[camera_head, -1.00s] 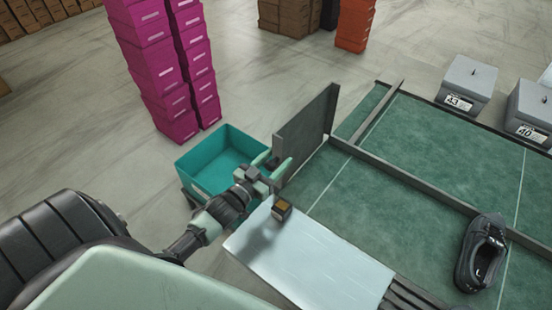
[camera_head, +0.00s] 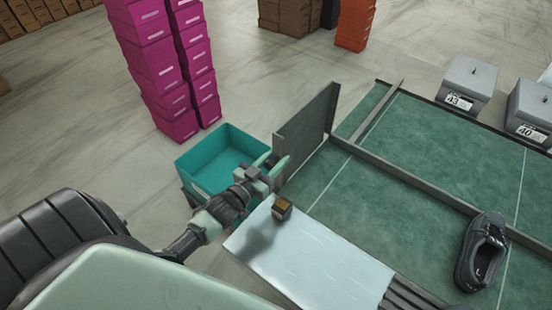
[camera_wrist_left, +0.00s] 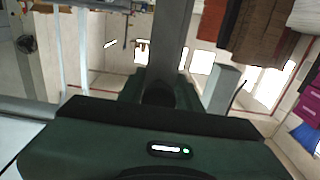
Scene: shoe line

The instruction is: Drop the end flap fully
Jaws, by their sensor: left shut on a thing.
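The end flap (camera_head: 307,128) is a grey panel standing upright at the near-left end of the green belt (camera_head: 330,178). My left gripper (camera_head: 273,168) is at the flap's lower left edge, shut on it. In the left wrist view a grey upright strip (camera_wrist_left: 172,40) rises in the middle, consistent with the flap seen edge-on. The fingertips are not clear in that view. My right gripper is not in view.
A teal bin (camera_head: 222,158) stands on the floor just behind my left gripper. A small dark box with an orange-brown top (camera_head: 282,208) is on the pale plate (camera_head: 305,255). A black shoe (camera_head: 481,252) lies on the belt. Magenta boxes (camera_head: 165,70) are stacked behind.

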